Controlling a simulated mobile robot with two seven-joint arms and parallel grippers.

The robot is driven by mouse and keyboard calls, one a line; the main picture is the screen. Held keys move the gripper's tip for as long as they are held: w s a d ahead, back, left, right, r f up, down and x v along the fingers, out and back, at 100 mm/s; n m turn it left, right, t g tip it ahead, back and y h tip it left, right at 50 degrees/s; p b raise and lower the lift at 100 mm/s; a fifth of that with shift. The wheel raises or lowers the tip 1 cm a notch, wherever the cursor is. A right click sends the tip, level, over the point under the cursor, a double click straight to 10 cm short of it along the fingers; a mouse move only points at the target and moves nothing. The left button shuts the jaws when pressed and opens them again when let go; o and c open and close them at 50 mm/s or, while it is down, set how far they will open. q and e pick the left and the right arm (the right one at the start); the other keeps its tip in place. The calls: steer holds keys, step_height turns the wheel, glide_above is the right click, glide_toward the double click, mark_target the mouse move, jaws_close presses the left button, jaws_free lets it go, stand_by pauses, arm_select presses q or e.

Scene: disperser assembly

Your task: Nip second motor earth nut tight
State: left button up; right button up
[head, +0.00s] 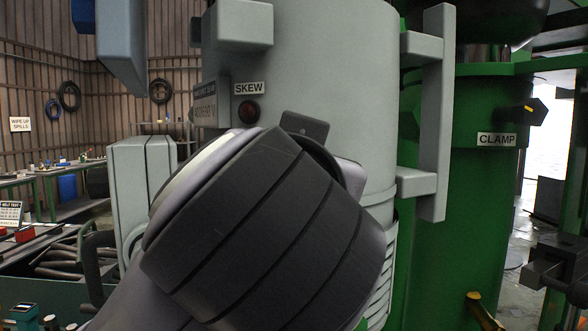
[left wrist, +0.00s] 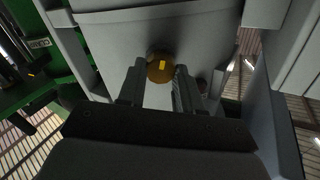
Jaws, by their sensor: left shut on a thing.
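In the left wrist view my left gripper (left wrist: 157,72) reaches up to the underside of a grey housing. Its two dark fingers stand on either side of a round brass nut (left wrist: 160,66) with a yellow mark on its face, and are shut on it. In the head view the pale grey motor housing (head: 330,70) fills the middle, with a SKEW label and a dark red lamp (head: 249,111). My dark arm covers its lower part, and the left fingertips and nut are hidden there. My right gripper is in neither view.
A green column (head: 460,200) with a CLAMP label and a black knob (head: 522,112) stands to the right. A grey bar handle (head: 433,110) sticks out of the housing. Green workbenches (head: 45,180) lie at the far left. A dark vice-like block (head: 555,268) is at the right edge.

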arm_select(q)
steer(key=shift+f+m+b, duration=0.15)
steer(key=shift+m+b, duration=0.45)
steer(key=shift+m, duration=9.4)
steer(key=o, duration=1)
steer(key=shift+o, duration=0.2)
steer(key=shift+f, duration=0.1)
